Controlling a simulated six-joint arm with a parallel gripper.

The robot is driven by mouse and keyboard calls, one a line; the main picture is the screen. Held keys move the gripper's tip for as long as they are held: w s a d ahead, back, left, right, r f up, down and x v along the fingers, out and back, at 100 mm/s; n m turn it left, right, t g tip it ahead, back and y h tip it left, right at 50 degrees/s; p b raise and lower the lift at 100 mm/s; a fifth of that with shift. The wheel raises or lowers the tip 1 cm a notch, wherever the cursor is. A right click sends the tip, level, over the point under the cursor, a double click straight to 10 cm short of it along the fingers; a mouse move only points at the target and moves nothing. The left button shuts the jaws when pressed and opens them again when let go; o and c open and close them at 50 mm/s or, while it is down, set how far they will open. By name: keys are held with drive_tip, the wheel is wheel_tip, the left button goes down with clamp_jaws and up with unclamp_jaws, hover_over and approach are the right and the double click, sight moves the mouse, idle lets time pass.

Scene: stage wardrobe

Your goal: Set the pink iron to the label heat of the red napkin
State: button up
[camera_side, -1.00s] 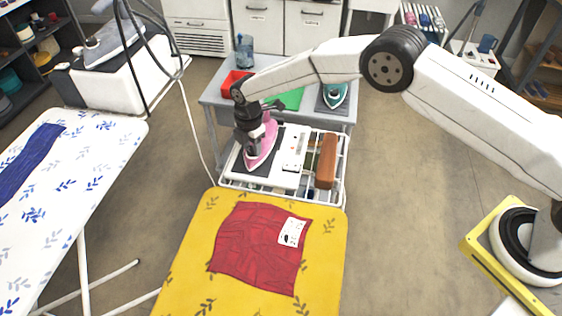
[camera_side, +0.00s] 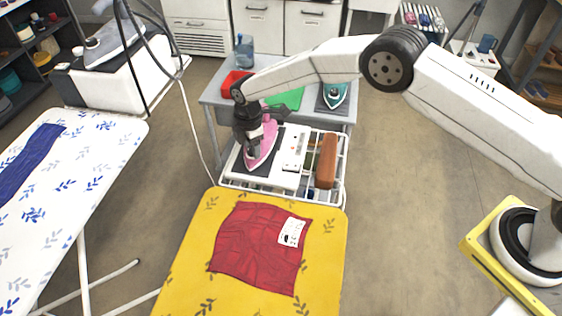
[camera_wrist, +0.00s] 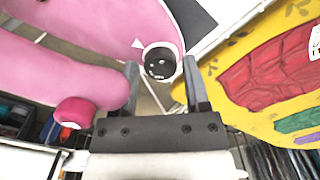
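The pink iron (camera_side: 262,146) rests on the white rack behind the yellow board. In the wrist view its pink body (camera_wrist: 110,25) carries a round black dial (camera_wrist: 160,62) with small pale marks, and a white triangle sits beside the dial. My gripper (camera_wrist: 160,75) is open, its fingers on either side of the dial with visible gaps; depth is hard to judge. The red napkin (camera_side: 258,250) lies on the yellow board, and its white label (camera_side: 291,232) has small dark marks that I cannot read. The napkin also shows at the right of the wrist view (camera_wrist: 285,65).
The yellow board (camera_side: 325,270) fills the front. A brown block (camera_side: 326,160) stands on the rack's right. Behind are a teal iron (camera_side: 336,94), a red container (camera_side: 233,82) and a blue jug (camera_side: 244,50). A pale cord hangs left of the rack.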

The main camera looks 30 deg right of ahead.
drive_tip(key=shift+o, duration=0.7)
drive_tip(key=shift+r, duration=0.1)
drive_tip(key=shift+r, duration=3.85)
drive_tip(key=a+n+t+h, duration=0.1)
drive_tip(key=n, duration=0.1)
drive_tip(key=s+a+n+t+h, duration=0.1)
drive_tip(key=n, duration=0.2)
drive_tip(key=s+a+n+t+h, duration=0.1)
drive_tip(key=n, duration=0.2)
drive_tip(key=shift+s+f, duration=0.25)
drive_tip(key=shift+d+f, duration=0.1)
drive_tip(key=shift+x, duration=3.85)
drive_tip(key=shift+d, duration=0.1)
drive_tip(key=shift+c, duration=0.2)
